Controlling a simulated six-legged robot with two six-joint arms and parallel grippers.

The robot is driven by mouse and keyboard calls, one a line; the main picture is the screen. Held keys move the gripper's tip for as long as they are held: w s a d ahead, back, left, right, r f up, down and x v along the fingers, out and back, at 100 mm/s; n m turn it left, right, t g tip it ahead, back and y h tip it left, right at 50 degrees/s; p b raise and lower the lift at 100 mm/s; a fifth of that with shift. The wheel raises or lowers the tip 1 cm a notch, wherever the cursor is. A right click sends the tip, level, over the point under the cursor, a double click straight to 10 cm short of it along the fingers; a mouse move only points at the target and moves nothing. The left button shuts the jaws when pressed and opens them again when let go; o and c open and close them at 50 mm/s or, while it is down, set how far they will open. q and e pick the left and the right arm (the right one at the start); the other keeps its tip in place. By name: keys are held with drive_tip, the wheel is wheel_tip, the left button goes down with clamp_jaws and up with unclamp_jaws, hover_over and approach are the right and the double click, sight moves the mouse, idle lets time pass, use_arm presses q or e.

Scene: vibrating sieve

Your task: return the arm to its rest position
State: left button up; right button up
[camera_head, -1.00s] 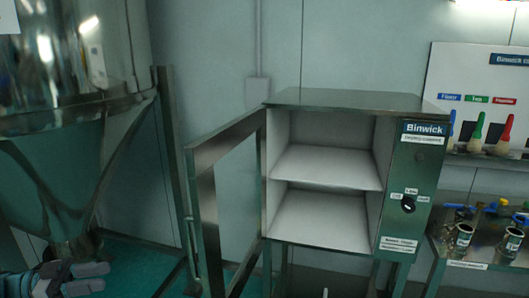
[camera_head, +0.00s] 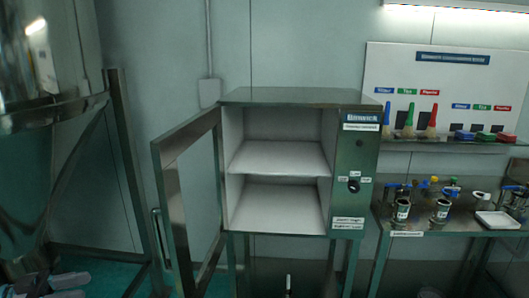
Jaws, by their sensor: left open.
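My left gripper (camera_head: 52,284) shows at the bottom left corner, low in the picture, with its fingers pointing right. It is open and I see nothing between its fingers. It is below the large metal hopper and left of the cabinet, touching neither as far as I can see. My right gripper is not clearly in view; a dark shape at the bottom right edge is too little to tell.
A metal cabinet (camera_head: 352,215) stands in the middle with its glass door (camera_head: 160,190) swung open left and two empty shelves. The steel hopper (camera_head: 45,110) is at left. A bench (camera_head: 405,234) with jars and a brush board (camera_head: 455,75) are at right.

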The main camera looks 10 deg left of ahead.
use_arm(q)
drive_tip(key=w+d+f+n+t+h, duration=0.25)
drive_tip(key=w+d, duration=0.45)
drive_tip(key=d, duration=0.4)
drive_tip(key=w+d+f+n+t+h, duration=0.1)
drive_tip(key=w+d+f+n, duration=0.15)
drive_tip(key=w+d, duration=0.7)
drive_tip(key=s+d+f+n+t+y, duration=0.1)
drive_tip(key=s+d+f+n+y, duration=0.1)
drive_tip(key=d+f+n+y, duration=1.05)
drive_tip(key=s+d+f+m+g, duration=0.1)
drive_tip(key=s+d+f+g, duration=0.1)
drive_tip(key=s+f, duration=0.3)
drive_tip(key=s+d+f+m+g, duration=0.1)
drive_tip(key=s+d+f+g, duration=0.2)
drive_tip(key=f, duration=0.5)
drive_tip(key=s+f+g+y, duration=0.1)
drive_tip(key=s+f+g, duration=0.1)
drive_tip(key=s, duration=0.4)
drive_tip(key=s+a+f+m+g+y, duration=0.1)
drive_tip(key=s+f+g, duration=0.2)
drive_tip(key=s, duration=0.4)
drive_tip(key=s+a+f+g+y, duration=0.1)
drive_tip(key=s+f+g, duration=0.1)
drive_tip(key=s, duration=0.5)
drive_tip(key=shift+f+g, duration=0.25)
drive_tip(key=shift+g, duration=0.5)
drive_tip(key=shift+a, duration=0.15)
